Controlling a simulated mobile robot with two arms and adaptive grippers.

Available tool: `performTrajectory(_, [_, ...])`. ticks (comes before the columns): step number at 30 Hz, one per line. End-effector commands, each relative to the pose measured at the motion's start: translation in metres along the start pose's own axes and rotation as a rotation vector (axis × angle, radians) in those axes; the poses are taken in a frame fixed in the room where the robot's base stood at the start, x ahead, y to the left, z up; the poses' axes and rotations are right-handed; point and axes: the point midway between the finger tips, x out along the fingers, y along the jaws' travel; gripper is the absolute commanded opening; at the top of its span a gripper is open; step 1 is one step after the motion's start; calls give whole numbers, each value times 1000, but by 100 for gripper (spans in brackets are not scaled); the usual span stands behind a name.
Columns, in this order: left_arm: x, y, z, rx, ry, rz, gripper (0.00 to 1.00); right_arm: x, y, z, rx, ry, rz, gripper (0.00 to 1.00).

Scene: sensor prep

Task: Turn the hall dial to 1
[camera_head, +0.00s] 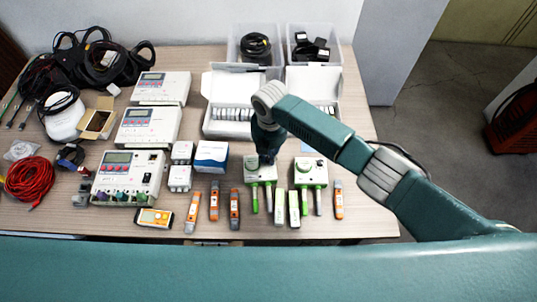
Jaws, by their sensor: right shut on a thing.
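Two white-and-green sensor boxes stand side by side near the front right of the table, a left box (260,175) and a right box (311,173). Green and grey probes point from them toward the front edge. My right gripper (266,158) reaches down onto the top of the left box and is shut on its dial. The fingers and wrist hide that dial and its marks, so its setting cannot be read. No label is readable to tell which dial is the hall one. My left gripper is not in view.
Orange-grey testers (214,200) and two pale green-white blocks (280,207) lie along the front. Open white boxes (228,118) and clear bins (240,45) are behind my arm.

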Motion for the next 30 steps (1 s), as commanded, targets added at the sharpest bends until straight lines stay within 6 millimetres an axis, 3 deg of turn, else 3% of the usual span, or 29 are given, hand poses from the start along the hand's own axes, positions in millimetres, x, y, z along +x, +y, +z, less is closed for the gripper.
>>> performTrajectory(5, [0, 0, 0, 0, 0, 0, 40, 0, 0, 0, -1, 1, 1, 0])
performTrajectory(6, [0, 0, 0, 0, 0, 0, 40, 0, 0, 0, -1, 1, 1, 22])
performTrajectory(9, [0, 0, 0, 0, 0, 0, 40, 0, 0, -1, -1, 1, 1, 36])
performTrajectory(20, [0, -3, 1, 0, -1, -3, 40, -5, 1, -1, -1, 1, 2, 36])
performTrajectory(30, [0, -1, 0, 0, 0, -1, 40, -53, 1, 0, -1, 0, 4, 36])
